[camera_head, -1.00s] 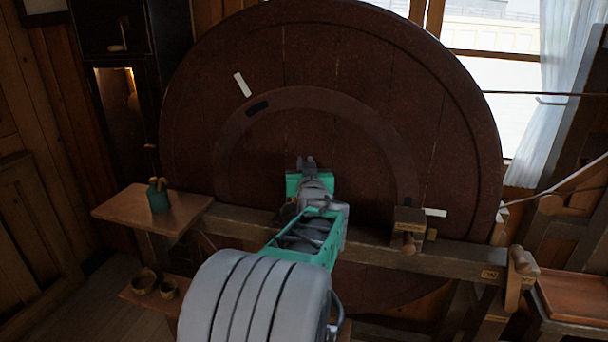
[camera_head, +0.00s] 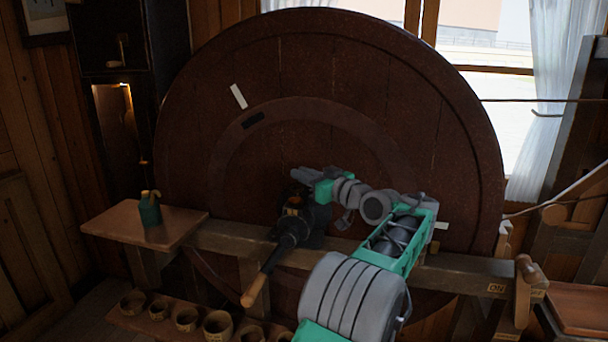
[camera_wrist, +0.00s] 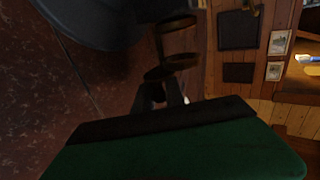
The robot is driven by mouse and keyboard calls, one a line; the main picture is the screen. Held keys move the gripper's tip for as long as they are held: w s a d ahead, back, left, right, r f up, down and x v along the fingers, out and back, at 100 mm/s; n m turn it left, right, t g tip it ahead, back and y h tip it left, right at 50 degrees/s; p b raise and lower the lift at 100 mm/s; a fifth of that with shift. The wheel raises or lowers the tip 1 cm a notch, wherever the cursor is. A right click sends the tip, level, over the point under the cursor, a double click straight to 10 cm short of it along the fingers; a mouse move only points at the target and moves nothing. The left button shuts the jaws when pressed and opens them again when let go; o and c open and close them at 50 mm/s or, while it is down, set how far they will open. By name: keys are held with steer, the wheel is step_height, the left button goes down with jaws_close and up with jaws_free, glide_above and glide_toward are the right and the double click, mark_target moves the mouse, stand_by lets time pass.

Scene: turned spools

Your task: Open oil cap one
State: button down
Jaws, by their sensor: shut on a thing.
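My gripper (camera_head: 299,175) reaches in from the right, just above a dark bearing block (camera_head: 312,218) at the front of the big wheel. In the wrist view its narrow fingers (camera_wrist: 160,96) are shut at a small brown round cap (camera_wrist: 172,66), which I take to be oil cap one. The fingertips meet its edge, and their exact grip is partly hidden in shadow. Another small brown round part (camera_wrist: 177,23) shows above it, apart from it. In the head view the cap is too small and dark to make out.
A crank with a wooden handle (camera_head: 256,290) slants down-left from the bearing. A wooden beam (camera_head: 232,240) crosses before the big dark wheel (camera_head: 400,110). A green can (camera_head: 150,212) stands on a small shelf (camera_head: 110,225) at left. Several bowls (camera_head: 186,319) sit below.

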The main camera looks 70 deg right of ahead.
steer(key=shift+w, duration=0.1)
stand_by(0.3)
steer(key=c, duration=1.6)
jaws_free()
steer(key=shift+w+f, duration=0.1)
steer(key=shift+o, duration=1.1)
steer(key=shift+a, duration=0.1)
